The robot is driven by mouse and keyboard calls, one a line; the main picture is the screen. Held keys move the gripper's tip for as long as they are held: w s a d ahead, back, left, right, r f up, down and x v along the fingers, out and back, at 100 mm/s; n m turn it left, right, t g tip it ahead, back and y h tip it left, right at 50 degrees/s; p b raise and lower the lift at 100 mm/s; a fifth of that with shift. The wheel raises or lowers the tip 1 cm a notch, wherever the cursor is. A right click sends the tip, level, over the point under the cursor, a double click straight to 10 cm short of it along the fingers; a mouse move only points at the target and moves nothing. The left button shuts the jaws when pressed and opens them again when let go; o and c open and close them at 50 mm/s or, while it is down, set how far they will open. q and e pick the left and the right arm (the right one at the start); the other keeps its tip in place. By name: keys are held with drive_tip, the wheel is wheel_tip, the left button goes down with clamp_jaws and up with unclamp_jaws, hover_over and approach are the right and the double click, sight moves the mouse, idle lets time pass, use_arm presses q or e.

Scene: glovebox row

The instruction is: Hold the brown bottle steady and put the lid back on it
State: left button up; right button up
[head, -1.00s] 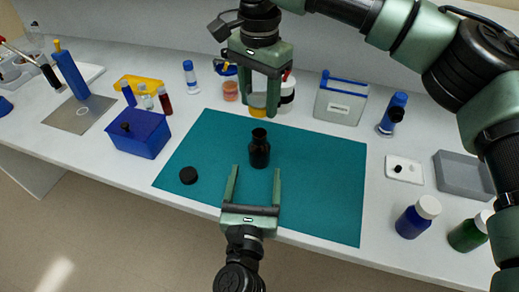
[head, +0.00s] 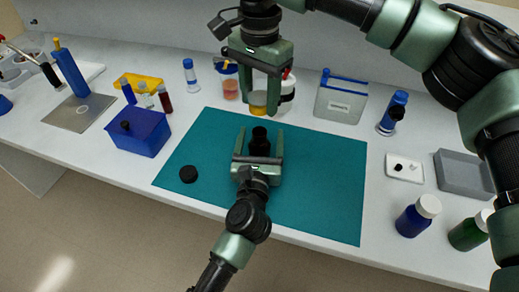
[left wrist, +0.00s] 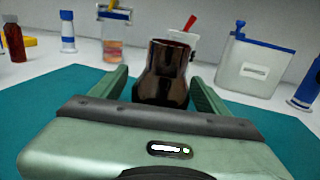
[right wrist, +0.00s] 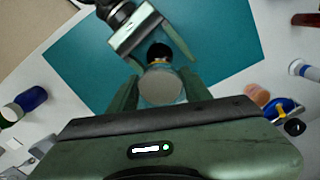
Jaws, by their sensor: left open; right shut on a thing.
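The dark brown bottle (head: 260,140) stands upright and uncapped on the teal mat (head: 320,195). In the left wrist view the bottle (left wrist: 162,75) shows its open mouth between my fingers. My left gripper (head: 260,140) is open, with one finger on each side of the bottle; no contact is clear. A black round lid (head: 188,174) lies on the mat, left of the bottle. My right gripper (head: 262,105) is above and behind the bottle. It is shut on a pale round-topped container (right wrist: 160,87), partly hidden by its fingers, with yellow showing below.
A blue box (head: 140,133) stands left of the mat. A white-and-red container (head: 288,92) stands behind my right gripper. A clear blue-edged container (head: 340,98) is at the back. Blue (head: 418,215) and green (head: 468,232) bottles stand right. The mat's right half is clear.

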sight(259, 115)
use_arm(q)
clamp_jaws()
use_arm(e)
drive_tip(key=shift+f, duration=2.45)
drive_tip(key=shift+f, duration=0.9)
drive_tip(key=shift+f, duration=0.55)
